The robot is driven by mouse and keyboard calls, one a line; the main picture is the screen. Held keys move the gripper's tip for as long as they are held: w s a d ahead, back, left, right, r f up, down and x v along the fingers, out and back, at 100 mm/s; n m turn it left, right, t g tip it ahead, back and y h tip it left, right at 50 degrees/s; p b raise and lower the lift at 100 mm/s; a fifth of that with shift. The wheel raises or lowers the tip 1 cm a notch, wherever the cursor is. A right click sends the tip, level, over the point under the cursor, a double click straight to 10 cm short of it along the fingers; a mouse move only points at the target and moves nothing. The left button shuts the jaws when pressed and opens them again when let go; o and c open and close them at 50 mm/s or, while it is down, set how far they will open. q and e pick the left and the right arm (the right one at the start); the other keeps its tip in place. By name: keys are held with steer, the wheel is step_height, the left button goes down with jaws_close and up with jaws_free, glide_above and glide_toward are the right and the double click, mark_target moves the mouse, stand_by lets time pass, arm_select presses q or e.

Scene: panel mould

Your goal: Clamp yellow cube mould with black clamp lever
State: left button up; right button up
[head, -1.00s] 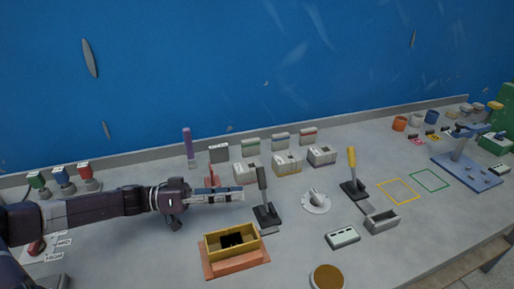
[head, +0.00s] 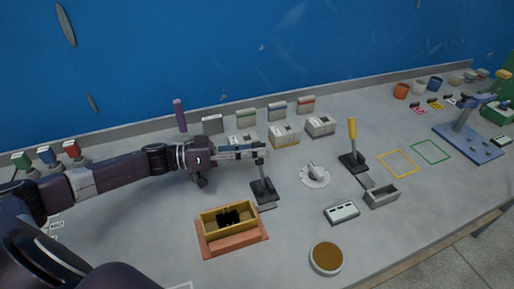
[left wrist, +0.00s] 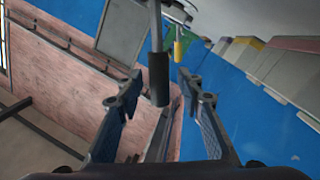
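The yellow cube mould (head: 234,232) is an open box on an orange-brown base, low and left of centre in the head view. The black clamp lever (head: 262,188) stands nearly upright on a dark base just behind and right of the mould. My left gripper (head: 263,151) is at the lever's top, which its fingertips partly cover. In the left wrist view, the two fingers are apart, with the lever's black handle (left wrist: 159,80) in the gap between them. Whether either finger touches it I cannot tell. My right gripper is not in view.
A white round knob (head: 315,175) lies between the levers. A round brown-filled dish (head: 326,259) is at the front. Several labelled boxes line the back.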

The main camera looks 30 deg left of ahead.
arm_select(q)
steer(key=shift+d, duration=0.15)
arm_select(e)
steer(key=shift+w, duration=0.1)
arm_select(q)
jaws_close()
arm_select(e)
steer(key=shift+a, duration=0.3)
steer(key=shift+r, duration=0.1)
